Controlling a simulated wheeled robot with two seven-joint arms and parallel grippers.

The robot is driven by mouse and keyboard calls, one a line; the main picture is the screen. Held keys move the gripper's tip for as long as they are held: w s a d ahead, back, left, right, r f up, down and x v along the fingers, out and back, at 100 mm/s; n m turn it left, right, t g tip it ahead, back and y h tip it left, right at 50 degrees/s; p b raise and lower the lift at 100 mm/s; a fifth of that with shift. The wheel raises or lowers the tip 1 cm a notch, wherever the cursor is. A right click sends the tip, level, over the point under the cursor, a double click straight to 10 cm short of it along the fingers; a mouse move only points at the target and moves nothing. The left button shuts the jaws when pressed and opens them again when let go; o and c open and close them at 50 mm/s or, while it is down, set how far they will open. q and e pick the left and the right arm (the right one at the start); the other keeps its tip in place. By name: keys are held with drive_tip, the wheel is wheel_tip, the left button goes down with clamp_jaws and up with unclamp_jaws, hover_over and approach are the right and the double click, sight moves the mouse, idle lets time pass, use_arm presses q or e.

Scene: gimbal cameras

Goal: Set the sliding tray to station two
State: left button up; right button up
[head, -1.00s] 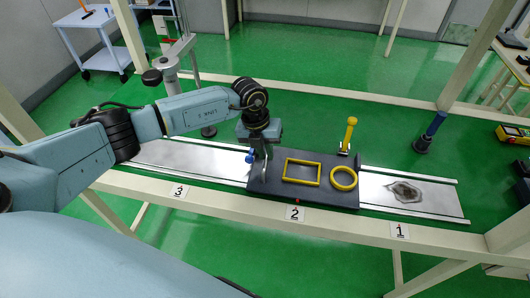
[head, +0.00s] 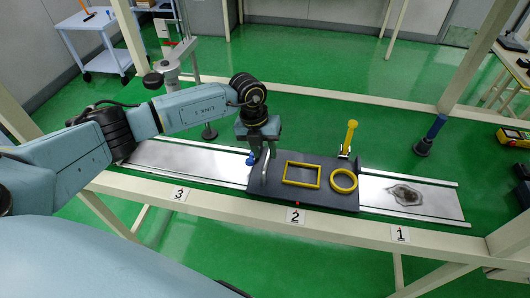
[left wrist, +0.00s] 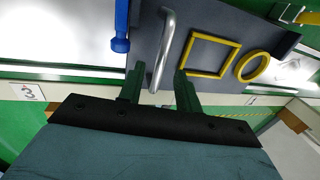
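The dark grey sliding tray (head: 330,200) sits on the rails behind the label 2 (head: 296,215), with a red mark on its front edge slightly right of that label. A silver bar handle (head: 265,166) stands at its left end; it also shows in the left wrist view (left wrist: 163,50). My left gripper (left wrist: 160,92) is open, with one finger on each side of the handle's near end; I cannot tell whether they touch it. In the head view my left gripper (head: 260,150) is over the tray's left end. My right gripper is not in view.
A yellow rectangular frame (head: 302,174) and a yellow ring (head: 344,180) are on the tray. A blue peg (left wrist: 121,40) is left of the handle. A yellow-topped lever (head: 350,136) stands at the far edge. The rail (head: 435,200) is bare to the right, except a dark patch.

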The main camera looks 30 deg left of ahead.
use_arm(q)
wheel_tip(320, 180, up, 12)
drive_tip(key=a, duration=0.2)
drive_tip(key=shift+s+f, duration=0.25)
drive_tip(key=shift+s, duration=0.1)
drive_tip(key=shift+a, duration=0.1)
